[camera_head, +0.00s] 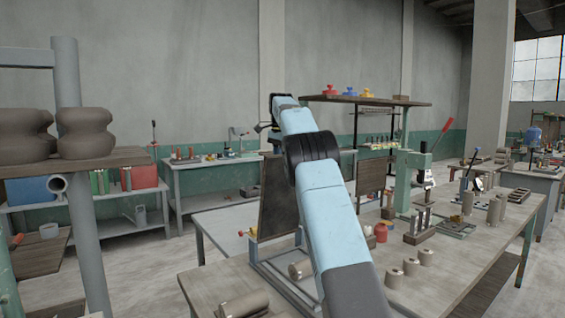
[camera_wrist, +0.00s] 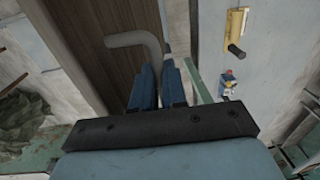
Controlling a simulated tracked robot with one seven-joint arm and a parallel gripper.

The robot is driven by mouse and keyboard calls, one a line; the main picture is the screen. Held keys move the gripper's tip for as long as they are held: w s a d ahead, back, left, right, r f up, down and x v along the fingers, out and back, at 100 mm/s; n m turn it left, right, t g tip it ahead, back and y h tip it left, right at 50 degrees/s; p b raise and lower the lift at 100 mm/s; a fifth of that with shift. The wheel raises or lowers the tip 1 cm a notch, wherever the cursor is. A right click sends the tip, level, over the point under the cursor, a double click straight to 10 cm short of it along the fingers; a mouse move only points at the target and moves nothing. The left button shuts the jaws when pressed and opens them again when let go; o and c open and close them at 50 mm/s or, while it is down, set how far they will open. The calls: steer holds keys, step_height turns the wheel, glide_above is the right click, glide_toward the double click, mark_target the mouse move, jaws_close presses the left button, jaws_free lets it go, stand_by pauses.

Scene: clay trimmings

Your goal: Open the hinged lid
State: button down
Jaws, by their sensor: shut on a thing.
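A brown wooden panel, which looks like the hinged lid (camera_head: 279,200), stands nearly upright above a grey frame (camera_head: 268,262) on the workbench. In the wrist view the same brown panel (camera_wrist: 90,35) fills the upper left. A grey bent bar, the handle (camera_wrist: 130,39), sticks out along its face and runs down between my blue fingers. My gripper (camera_wrist: 158,82) is shut on this handle. In the head view my arm covers part of the panel and frame, and my fingertips cannot be made out.
The workbench (camera_head: 215,283) holds several clay cylinders (camera_head: 411,266), a red bottle (camera_head: 381,232) and a green press (camera_head: 407,175) to the right of my arm. A raised shelf (camera_head: 365,99) stands behind. A grey post (camera_head: 84,200) and clay pots are at left.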

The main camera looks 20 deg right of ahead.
steer(key=shift+w+a+f, duration=0.15)
steer(key=shift+w, duration=0.3)
steer(key=shift+w+a+f, duration=0.15)
steer(key=shift+w, duration=0.25)
steer(key=shift+d, duration=0.1)
steer(key=c, duration=1.4)
jaws_free()
steer(key=shift+o, duration=1.2)
steer(key=shift+d+r, duration=0.1)
steer(key=shift+r, duration=0.05)
steer(key=shift+s, duration=0.1)
